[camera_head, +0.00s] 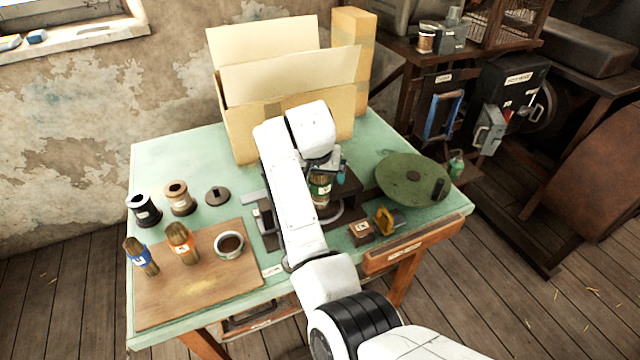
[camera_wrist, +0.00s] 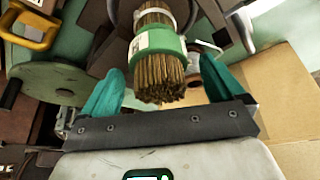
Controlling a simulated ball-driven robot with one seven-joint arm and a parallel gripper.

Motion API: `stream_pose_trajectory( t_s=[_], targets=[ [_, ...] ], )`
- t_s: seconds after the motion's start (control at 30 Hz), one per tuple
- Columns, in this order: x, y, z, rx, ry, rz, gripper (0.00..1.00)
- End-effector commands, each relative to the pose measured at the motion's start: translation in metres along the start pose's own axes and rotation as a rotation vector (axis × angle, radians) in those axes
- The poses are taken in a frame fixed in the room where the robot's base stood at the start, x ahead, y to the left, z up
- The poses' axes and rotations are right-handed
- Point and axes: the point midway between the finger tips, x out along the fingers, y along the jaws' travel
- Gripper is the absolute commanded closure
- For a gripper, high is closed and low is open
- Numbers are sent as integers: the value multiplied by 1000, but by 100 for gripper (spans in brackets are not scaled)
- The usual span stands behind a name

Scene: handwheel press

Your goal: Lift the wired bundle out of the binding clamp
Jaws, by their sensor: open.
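The wired bundle (camera_wrist: 158,72) is a sheaf of brown sticks with a green labelled band and a pale tie. In the head view its green band (camera_head: 320,189) shows below my wrist, partly hidden by my arm. It stands in the dark binding clamp (camera_head: 345,190), which has a grey curved part at its base; my arm covers much of it. My gripper (camera_wrist: 161,66) is open, with teal fingers on either side of the bundle. Gaps show between fingers and bundle in the wrist view. Whether the tie is closed cannot be told.
A cardboard box (camera_head: 240,130) stands close behind the clamp. A green round plate (camera_head: 412,180) and a yellow-handled tool (camera_head: 388,220) are at right. On the left, a wooden board (camera_head: 190,290) carries blue- and orange-labelled bundles and a cup; spools stand behind it.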

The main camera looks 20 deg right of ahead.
Motion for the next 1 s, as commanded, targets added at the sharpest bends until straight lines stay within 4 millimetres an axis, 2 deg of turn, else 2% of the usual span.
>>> stream_pose_trajectory(
  t_s=[0.07, 0.73, 1.0],
  targets=[
    [0, 0, 0, 0, 0, 0, 5],
    [-1, 0, 0, 0, 0, 0, 69],
    [-2, 0, 0, 0, 1, 0, 70]
  ],
)
